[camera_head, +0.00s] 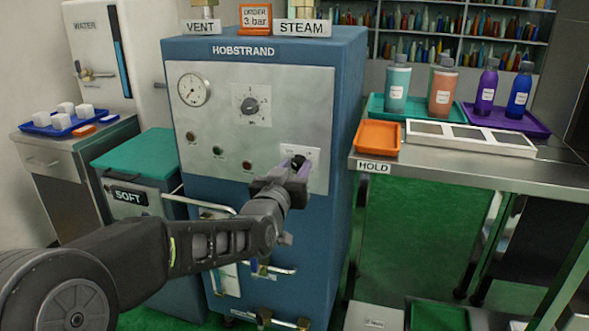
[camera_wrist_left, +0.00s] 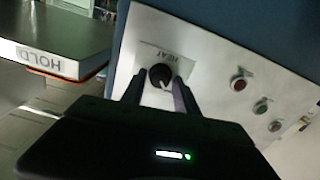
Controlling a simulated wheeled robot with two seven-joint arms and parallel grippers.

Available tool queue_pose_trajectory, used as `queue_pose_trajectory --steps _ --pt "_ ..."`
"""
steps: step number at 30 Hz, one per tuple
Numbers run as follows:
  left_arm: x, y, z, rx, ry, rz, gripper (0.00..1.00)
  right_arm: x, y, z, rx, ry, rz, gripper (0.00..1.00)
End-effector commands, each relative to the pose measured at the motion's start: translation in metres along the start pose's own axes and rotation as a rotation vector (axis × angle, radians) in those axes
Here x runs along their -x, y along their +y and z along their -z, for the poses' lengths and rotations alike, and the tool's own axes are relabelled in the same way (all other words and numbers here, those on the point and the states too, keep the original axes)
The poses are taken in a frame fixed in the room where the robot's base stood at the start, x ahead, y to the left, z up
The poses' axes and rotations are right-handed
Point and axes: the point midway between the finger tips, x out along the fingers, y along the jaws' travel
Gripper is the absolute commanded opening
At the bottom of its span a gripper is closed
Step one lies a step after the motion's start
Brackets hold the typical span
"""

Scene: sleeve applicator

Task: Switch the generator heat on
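The generator is the blue HOBSTRAND cabinet (camera_head: 345,120) with a pale front panel (camera_head: 300,95). Its heat control is a black round knob (camera_wrist_left: 160,75) on a small plate marked HEAT (camera_wrist_left: 178,57), at the panel's lower right in the head view. A pale pointer mark shows on the knob's lower right in the left wrist view. My left gripper (camera_head: 297,165) is at this knob, its two fingers (camera_wrist_left: 158,88) apart on either side of it. I cannot tell whether they press on the knob. My right gripper is out of view.
The panel has a gauge (camera_head: 194,90), a second dial (camera_head: 250,105) and three small round lamps or buttons (camera_head: 218,151). Pipe handles stick out below. A steel table marked HOLD (camera_head: 460,178) stands close on the right, and a green-lidded SOFT bin (camera_head: 135,155) on the left.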

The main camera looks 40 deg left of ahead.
Motion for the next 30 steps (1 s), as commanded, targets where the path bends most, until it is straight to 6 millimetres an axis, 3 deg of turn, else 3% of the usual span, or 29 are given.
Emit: queue_pose_trajectory --steps 13,30 --pt "0.0002 0.0001 -0.0001 0.000 0.000 0.000 0.00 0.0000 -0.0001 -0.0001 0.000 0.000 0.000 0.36" --pt "0.0002 0.0002 -0.0015 -0.065 0.000 -0.001 0.00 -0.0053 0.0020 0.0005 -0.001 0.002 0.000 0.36"
